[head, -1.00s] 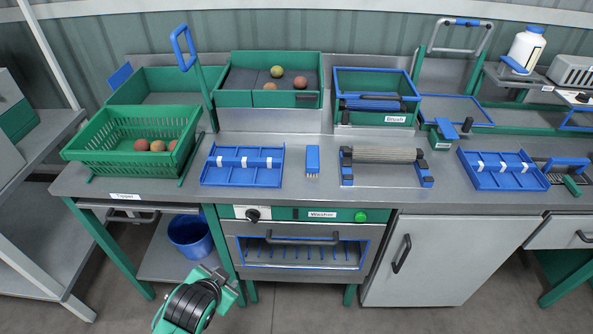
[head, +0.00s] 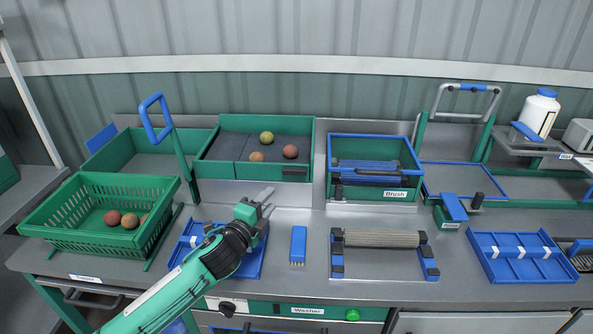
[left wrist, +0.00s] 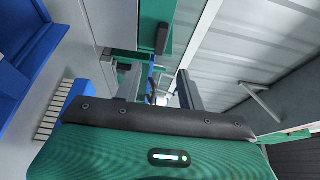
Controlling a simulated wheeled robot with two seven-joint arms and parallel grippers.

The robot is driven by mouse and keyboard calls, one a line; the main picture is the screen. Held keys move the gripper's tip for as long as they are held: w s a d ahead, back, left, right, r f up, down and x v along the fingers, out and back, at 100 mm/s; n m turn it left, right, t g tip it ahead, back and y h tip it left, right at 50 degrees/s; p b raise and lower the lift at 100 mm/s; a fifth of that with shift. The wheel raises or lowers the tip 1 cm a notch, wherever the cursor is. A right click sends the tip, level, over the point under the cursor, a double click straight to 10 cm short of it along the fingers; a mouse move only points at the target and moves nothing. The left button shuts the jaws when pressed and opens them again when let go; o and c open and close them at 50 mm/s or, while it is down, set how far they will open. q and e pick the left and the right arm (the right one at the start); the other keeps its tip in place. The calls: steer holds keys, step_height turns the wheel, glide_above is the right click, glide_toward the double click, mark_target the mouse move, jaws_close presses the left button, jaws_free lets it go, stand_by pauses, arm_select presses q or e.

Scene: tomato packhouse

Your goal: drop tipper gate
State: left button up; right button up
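A green bin (head: 211,172) stands at the back of the bench with several tomatoes on its dark floor. A dark handle (head: 295,172) sits low on the right of its front; it also seems to show in the left wrist view (left wrist: 162,38). I cannot tell surely which part is the tipper gate. The Tipper label (head: 85,278) is on the bench's front edge at left, below a green slatted crate (head: 60,240) holding several tomatoes. My left gripper (head: 267,200) is open and empty, in front of the bin, below and left of the dark handle. My right gripper is not in view.
A blue upright loop handle (head: 152,100) stands left of the bin. My left arm covers part of a blue tray (head: 247,268). A blue brush (head: 298,245) and a roller frame (head: 380,240) lie to its right. A green Brush bin (head: 375,150) stands behind them.

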mark_target(295, 175)
arm_select(q)
steer(key=p+x, duration=0.1)
steer(key=x, duration=1.2)
steer(key=shift+r+p, duration=0.1)
steer(key=shift+p, duration=0.2)
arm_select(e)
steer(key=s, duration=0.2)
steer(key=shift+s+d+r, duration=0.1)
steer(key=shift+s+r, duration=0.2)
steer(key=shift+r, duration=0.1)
arm_select(q)
steer(key=shift+c, duration=0.4)
